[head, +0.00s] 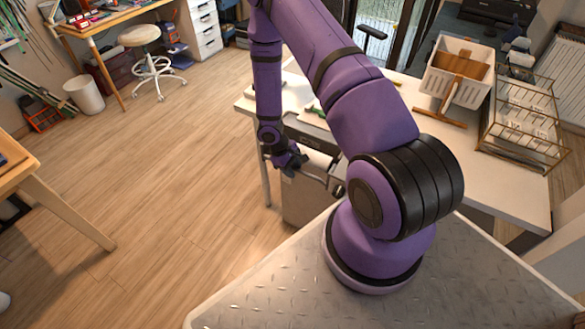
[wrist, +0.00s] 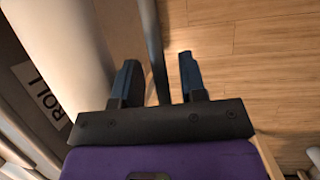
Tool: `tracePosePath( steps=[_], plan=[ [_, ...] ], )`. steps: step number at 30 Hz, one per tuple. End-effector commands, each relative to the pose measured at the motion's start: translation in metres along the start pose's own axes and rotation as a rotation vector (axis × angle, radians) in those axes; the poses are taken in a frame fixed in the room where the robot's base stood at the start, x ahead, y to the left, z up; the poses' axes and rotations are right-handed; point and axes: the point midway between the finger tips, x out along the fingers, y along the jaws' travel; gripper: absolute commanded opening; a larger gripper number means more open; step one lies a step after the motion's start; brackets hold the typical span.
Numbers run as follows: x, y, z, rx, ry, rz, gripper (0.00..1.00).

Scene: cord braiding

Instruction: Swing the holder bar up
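The holder bar (wrist: 152,40) is a thin grey rod. In the wrist view it runs down from the top edge to between my two fingers, closer to the left one. My gripper (wrist: 157,60) is open around it, with a visible gap to the right finger; I cannot tell if the left finger touches it. In the head view my gripper (head: 293,163) is low at the front edge of the white table, beside a grey rod (head: 314,178) that seems to be the same bar. My arm hides part of this area.
A white roll (wrist: 75,40) and a dark panel with a "ROLL" label (wrist: 40,86) are close on the left in the wrist view. The white table (head: 490,185) carries a white basket (head: 458,72) and a wire rack (head: 520,115). Wooden floor (head: 180,170) is open to the left.

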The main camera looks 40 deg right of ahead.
Motion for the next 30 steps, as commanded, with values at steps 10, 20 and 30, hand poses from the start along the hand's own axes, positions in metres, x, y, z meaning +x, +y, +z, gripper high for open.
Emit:
tracePosePath(
  steps=[10,20,30],
  plan=[
    [-0.017,0.0,-0.001,0.001,0.003,0.001,0.39],
    [-0.077,0.001,0.0,0.003,0.003,0.001,0.39],
    [-0.107,0.0,0.0,0.001,0.0,0.0,0.39]
  ],
)
